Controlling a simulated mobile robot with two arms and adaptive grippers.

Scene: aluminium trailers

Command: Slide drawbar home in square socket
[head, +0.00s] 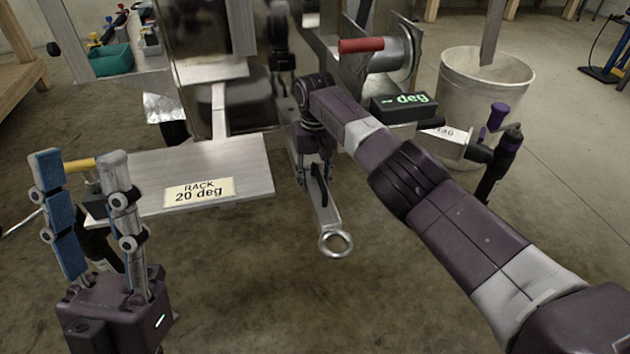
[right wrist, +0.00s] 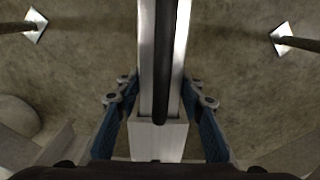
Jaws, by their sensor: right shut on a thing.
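The drawbar (head: 324,212) is a bright aluminium bar with a ring (head: 335,243) at its near end. It slopes down toward me from under the trailer. My right gripper (head: 318,158) is shut on the drawbar from above. In the right wrist view its blue fingers lie on both sides of the bar (right wrist: 147,60), which has a dark strip along its top. The bar meets a wider square metal sleeve (right wrist: 158,140), apparently the socket; how deep the bar sits is hidden. My left gripper (head: 79,155) is open and empty at the left, fingers up.
A metal rack plate (head: 235,165) labelled "RACK 20 deg" juts out left of the drawbar. A box with a green "deg" display (head: 400,106) and a white bucket (head: 478,95) stand at the right. A red handle (head: 361,45) sticks out above. The floor in front is clear.

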